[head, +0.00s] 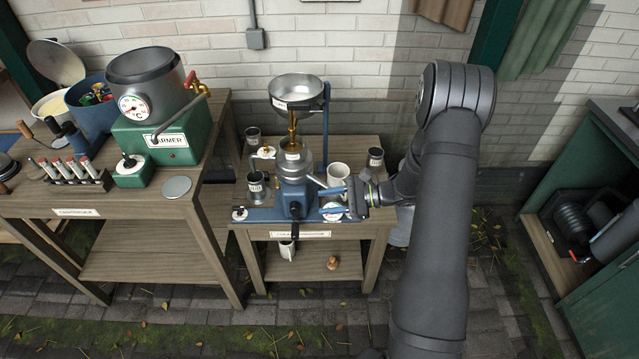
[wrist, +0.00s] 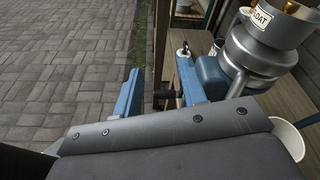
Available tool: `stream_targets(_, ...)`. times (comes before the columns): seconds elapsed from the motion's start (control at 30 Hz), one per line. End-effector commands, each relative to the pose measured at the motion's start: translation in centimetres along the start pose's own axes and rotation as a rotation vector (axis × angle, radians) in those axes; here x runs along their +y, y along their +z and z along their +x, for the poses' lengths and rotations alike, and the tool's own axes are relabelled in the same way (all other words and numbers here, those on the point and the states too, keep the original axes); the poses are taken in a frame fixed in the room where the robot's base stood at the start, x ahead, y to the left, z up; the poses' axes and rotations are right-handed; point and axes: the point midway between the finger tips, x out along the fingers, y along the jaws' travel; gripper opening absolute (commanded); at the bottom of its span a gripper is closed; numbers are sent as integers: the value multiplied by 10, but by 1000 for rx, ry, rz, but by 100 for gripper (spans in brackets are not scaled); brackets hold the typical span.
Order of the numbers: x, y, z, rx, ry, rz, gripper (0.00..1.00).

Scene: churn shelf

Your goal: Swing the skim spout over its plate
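The separator (head: 292,165) stands on the small wooden table, a silver bowl above a blue base. A short silver spout (head: 317,181), apparently the skim spout, sticks out at its right, and its tube also shows in the wrist view (wrist: 238,84). In the wrist view the fingers (wrist: 160,90) are spread, with nothing clearly held. Contact with the spout cannot be told.
A dark crank handle (head: 297,228) projects at the front of the separator. A white cup (head: 339,177) and a dark labelled can (head: 375,160) stand behind my gripper. Another can (head: 257,187) stands left of the separator. The warmer (head: 155,140) is on the left table.

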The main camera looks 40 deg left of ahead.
Motion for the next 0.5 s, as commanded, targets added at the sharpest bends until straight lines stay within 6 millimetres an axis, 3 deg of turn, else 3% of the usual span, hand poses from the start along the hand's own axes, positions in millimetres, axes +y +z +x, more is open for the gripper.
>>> stream_targets(0.1,4,-33,-31,-62,-267,138,38)
stream_targets(0.3,10,-72,-75,-94,-587,263,38)
stream_targets(0.5,12,-85,-88,-94,-688,295,38)
